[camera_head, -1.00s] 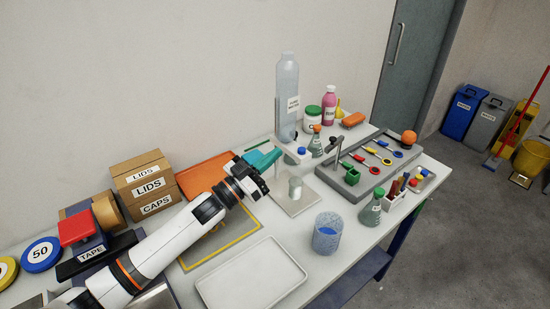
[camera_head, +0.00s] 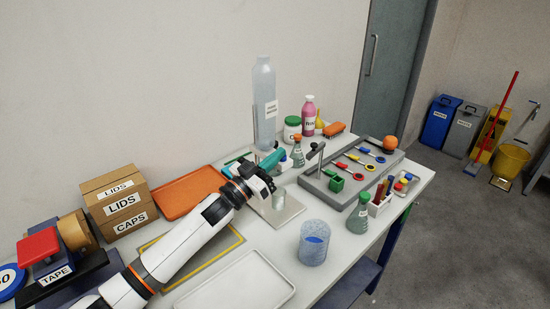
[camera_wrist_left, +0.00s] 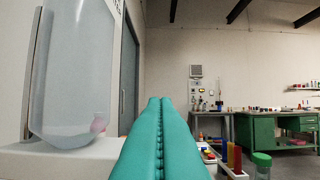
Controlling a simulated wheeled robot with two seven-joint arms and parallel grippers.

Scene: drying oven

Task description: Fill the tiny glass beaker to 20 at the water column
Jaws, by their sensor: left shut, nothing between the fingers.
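The water column (camera_head: 264,105) is a tall clear bottle with a label, standing near the wall; its side fills the left of the left wrist view (camera_wrist_left: 72,80). A small clear glass beaker (camera_head: 278,198) stands upright on a metal plate (camera_head: 292,210) in front of the column; its fill level is too small to read. My left gripper (camera_head: 274,160) has teal fingers, shut and empty, pointing past the column's foot beside a small blue part (camera_head: 282,154). The shut fingers also show in the left wrist view (camera_wrist_left: 160,103). My right gripper is not in view.
A blue-speckled cup (camera_head: 313,250) and a green-capped flask (camera_head: 359,220) stand in front. A grey tool tray (camera_head: 318,186), pink bottle (camera_head: 308,118) and green-lidded jar (camera_head: 292,130) are to the right. An orange tray (camera_head: 187,195) and stacked boxes (camera_head: 118,200) are left.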

